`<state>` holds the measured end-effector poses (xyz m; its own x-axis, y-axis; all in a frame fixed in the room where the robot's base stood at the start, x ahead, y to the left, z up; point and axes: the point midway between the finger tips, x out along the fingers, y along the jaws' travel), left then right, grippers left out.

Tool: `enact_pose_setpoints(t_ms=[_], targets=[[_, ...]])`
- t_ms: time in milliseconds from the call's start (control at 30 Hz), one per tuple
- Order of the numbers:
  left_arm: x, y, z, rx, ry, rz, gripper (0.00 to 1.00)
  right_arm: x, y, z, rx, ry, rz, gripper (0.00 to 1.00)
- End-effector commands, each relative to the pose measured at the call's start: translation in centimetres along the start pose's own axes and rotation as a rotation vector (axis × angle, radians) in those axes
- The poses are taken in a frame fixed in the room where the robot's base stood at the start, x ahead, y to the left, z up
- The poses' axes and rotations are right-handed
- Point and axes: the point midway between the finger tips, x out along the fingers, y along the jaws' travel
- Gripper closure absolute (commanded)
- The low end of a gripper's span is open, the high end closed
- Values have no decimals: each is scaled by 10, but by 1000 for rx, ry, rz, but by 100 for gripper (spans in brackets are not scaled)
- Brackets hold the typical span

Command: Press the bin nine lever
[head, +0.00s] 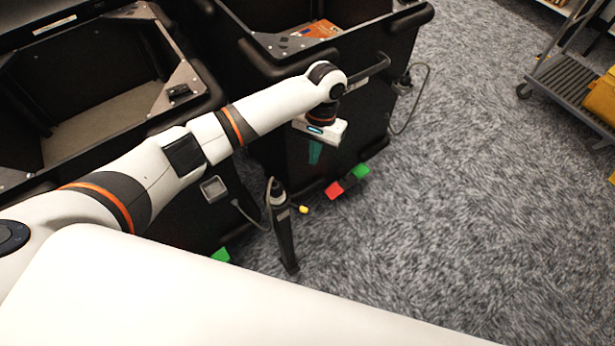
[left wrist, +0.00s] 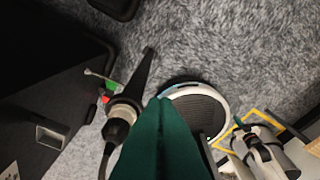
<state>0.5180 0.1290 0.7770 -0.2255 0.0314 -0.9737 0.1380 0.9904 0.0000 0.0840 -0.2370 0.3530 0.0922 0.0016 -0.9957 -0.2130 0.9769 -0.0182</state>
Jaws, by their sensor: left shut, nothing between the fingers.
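My left gripper (head: 315,153) is shut and empty, with its green fingers pointing down in front of a black bin (head: 377,110). The closed fingers also show in the left wrist view (left wrist: 165,125). At the foot of this bin, near the floor, are a red tab (head: 334,190) and a green tab (head: 361,171) with a dark piece between them. They show small in the left wrist view, the green one (left wrist: 110,86) above the red. The fingers are apart from the tabs. No bin number is readable, so I cannot tell which lever is bin nine's.
A black post (head: 283,230) with a cable stands on the carpet before the bins, near a small yellow piece (head: 303,209). Another green tab (head: 220,255) is by the left bin (head: 108,108). A grey cart (head: 570,88) stands at right. Carpet between is clear.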

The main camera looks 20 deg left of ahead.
Motion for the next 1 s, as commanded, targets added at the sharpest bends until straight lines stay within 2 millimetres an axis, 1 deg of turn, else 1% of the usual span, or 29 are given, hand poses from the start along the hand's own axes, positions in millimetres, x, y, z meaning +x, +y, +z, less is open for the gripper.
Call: enact_pose_setpoints(t_ms=[167, 400, 500, 533, 600, 700, 833, 1000], targets=[[29, 0, -1, -1, 5, 2, 100, 1, 4, 0, 2, -1, 5, 100], [82, 0, -1, 0, 4, 1, 100, 4, 5, 0, 3, -1, 6, 100], [98, 1, -3, 0, 3, 1, 100, 4, 5, 0, 2, -1, 6, 100], [97, 1, -10, 2, 2, 1, 100, -2, 5, 1, 2, 0, 6, 100], [101, 1, -20, 2, 1, 1, 100, -5, 5, 1, 2, 0, 6, 100], [106, 1, -30, 1, 2, 1, 100, -8, 4, 1, 1, 0, 4, 100], [110, 1, -36, 1, 0, 1, 100, -9, 3, 1, 1, 1, 4, 100], [111, 0, -37, 1, 0, 0, 100, -9, 2, 0, 0, 1, 2, 100]])
